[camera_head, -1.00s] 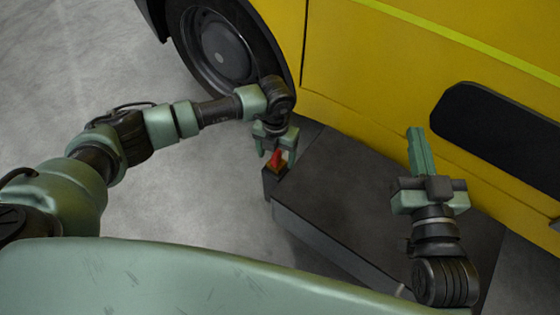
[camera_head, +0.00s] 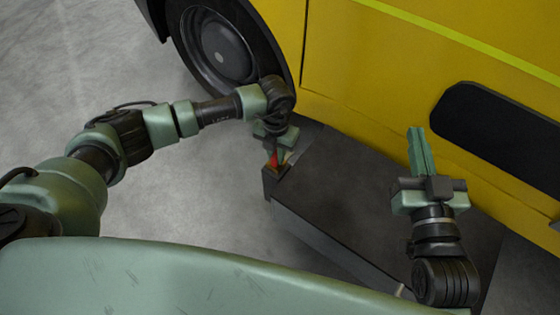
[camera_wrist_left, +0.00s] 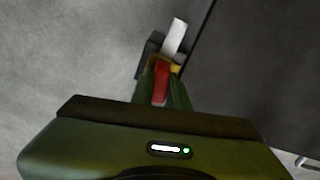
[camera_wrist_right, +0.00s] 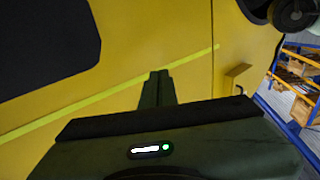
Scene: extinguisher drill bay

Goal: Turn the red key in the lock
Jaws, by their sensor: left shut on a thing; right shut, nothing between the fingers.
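The red key (camera_head: 274,160) stands in a lock (camera_head: 279,173) with a yellowish face on a small dark box at the left end of a dark bench. My left gripper (camera_head: 275,157) is shut on the red key from above. In the left wrist view the red key (camera_wrist_left: 161,82) shows between the fingers, with the yellow part of the lock (camera_wrist_left: 176,68) just beyond and a white tag-like piece (camera_wrist_left: 174,37) past it. My right gripper (camera_head: 418,135) is shut and empty, over the right part of the bench. The right wrist view shows its closed fingers (camera_wrist_right: 158,78).
The dark bench (camera_head: 350,200) runs along a yellow vehicle (camera_head: 380,80) with a wheel (camera_head: 218,45) at the left. The grey floor left of the bench is clear. In the right wrist view, shelving with boxes (camera_wrist_right: 300,70) stands at the right.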

